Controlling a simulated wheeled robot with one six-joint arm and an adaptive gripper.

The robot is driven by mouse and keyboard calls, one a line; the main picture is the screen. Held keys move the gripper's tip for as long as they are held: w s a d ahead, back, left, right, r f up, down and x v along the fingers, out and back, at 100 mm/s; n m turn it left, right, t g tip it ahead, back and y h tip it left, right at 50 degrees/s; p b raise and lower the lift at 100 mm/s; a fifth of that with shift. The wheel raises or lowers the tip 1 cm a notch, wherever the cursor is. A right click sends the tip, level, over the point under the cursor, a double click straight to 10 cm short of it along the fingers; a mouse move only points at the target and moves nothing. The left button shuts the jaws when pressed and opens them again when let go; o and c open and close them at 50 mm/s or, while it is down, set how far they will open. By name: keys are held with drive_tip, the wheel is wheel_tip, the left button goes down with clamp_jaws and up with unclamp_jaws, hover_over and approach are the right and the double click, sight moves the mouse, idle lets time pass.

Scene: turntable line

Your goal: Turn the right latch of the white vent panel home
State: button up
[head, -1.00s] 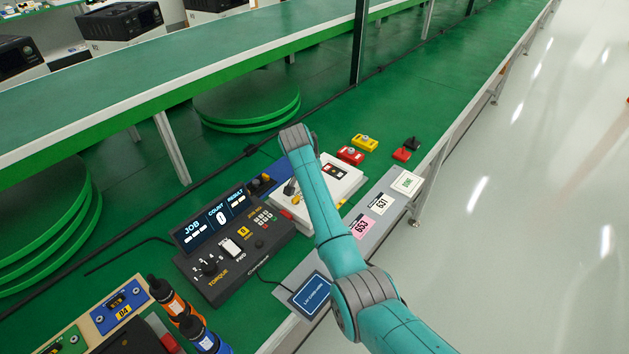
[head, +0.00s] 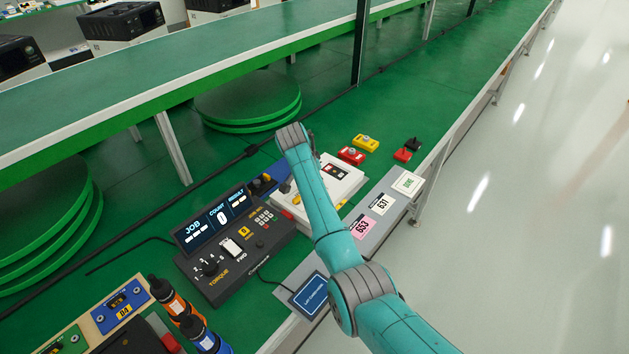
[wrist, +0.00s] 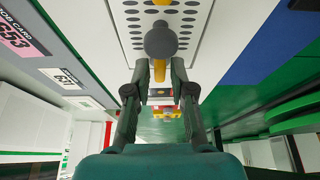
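The white vent panel (head: 345,188) lies on the green bench, partly hidden by my arm in the head view. In the wrist view the panel (wrist: 195,18) shows rows of dark holes. A dark grey round knob (wrist: 160,40) stands over it, with a yellow piece (wrist: 160,70) showing below it and more yellow above; this looks like a latch, but I cannot tell which one. My gripper (wrist: 160,66) has its two fingers apart, with the knob just beyond the fingertips. I cannot tell whether they touch it. In the head view the fingers are mostly hidden.
A black control box (head: 235,245) stands left of the panel. Red (head: 351,155) and yellow (head: 366,143) blocks sit behind it. A grey strip with cards (head: 371,218) runs along the front edge. A blue surface (wrist: 255,45) lies beside the panel in the wrist view.

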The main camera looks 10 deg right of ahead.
drive_tip(key=v, duration=1.2)
idle(0.4)
